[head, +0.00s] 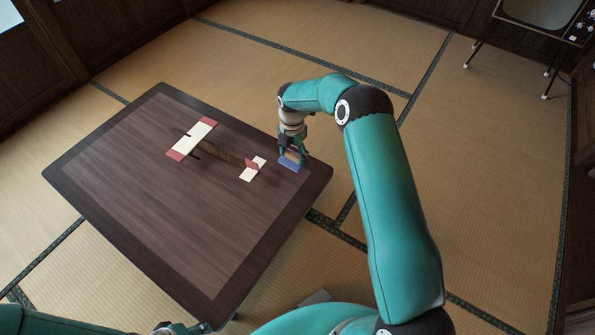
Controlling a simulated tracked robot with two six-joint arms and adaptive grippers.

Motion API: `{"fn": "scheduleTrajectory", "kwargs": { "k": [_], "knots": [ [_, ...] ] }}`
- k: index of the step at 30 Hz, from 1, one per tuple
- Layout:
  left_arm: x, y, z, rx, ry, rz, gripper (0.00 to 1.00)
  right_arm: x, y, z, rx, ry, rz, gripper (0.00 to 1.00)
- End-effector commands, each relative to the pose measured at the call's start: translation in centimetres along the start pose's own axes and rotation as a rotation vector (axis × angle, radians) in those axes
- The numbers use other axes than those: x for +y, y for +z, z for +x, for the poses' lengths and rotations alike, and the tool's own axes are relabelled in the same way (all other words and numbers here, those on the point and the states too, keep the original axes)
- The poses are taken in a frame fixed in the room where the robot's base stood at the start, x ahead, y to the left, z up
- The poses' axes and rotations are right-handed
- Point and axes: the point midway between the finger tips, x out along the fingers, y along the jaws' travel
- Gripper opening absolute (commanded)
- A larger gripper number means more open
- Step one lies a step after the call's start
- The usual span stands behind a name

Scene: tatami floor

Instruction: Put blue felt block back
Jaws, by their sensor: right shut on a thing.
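The blue felt block (289,165) is small, with a tan upper part, at the right side of the low wooden table. My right gripper (291,156) points down over it and is shut on it. I cannot tell whether the block touches the tabletop or is held just above it. The gripper hides part of the block's top. Part of my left gripper (180,328) shows at the bottom edge of the picture, beside the table's near corner; its fingers are too cut off to read.
A toy plane with a brown body, white wing (193,140) and red tips lies on the table (150,215); its white tail (252,172) is close left of the block. The table's near half is bare. A television (540,14) stands far right on the tatami floor.

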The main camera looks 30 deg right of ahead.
Motion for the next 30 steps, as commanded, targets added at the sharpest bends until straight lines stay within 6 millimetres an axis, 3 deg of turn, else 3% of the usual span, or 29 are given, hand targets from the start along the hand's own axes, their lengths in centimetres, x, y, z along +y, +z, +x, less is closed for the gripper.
{"fn": "scheduleTrajectory", "kwargs": {
  "k": [1,6,13,20,21,27,28,30],
  "knots": [
    [-0.2,0.0,0.6,0.0,0.0,0.0,0.4,-0.1,0.0,1.7,0.001,-0.002,0.0,0.29],
    [-0.4,0.0,1.1,0.0,0.0,0.0,0.4,0.0,0.1,4.5,-0.001,0.001,0.0,0.29],
    [-0.5,0.0,1.4,0.0,0.0,0.0,0.4,0.0,0.0,5.9,0.0,0.0,0.0,0.29],
    [-0.9,0.0,2.4,0.0,0.0,0.0,0.4,0.0,0.1,8.9,-0.001,0.001,0.001,0.29],
    [-0.9,0.0,2.5,0.0,0.0,0.0,0.4,0.0,0.1,9.1,-0.001,0.001,0.001,0.24],
    [-0.9,0.0,2.4,0.0,0.0,0.0,0.4,0.0,0.1,9.2,-0.001,0.001,0.0,0.24],
    [-0.9,0.0,2.4,0.0,0.0,0.0,0.4,-0.1,0.0,9.2,0.0,0.0,0.0,0.65],
    [-0.9,0.0,2.4,0.0,0.0,0.0,0.4,-0.1,0.0,9.2,0.0,0.0,0.0,0.76]
  ]
}}
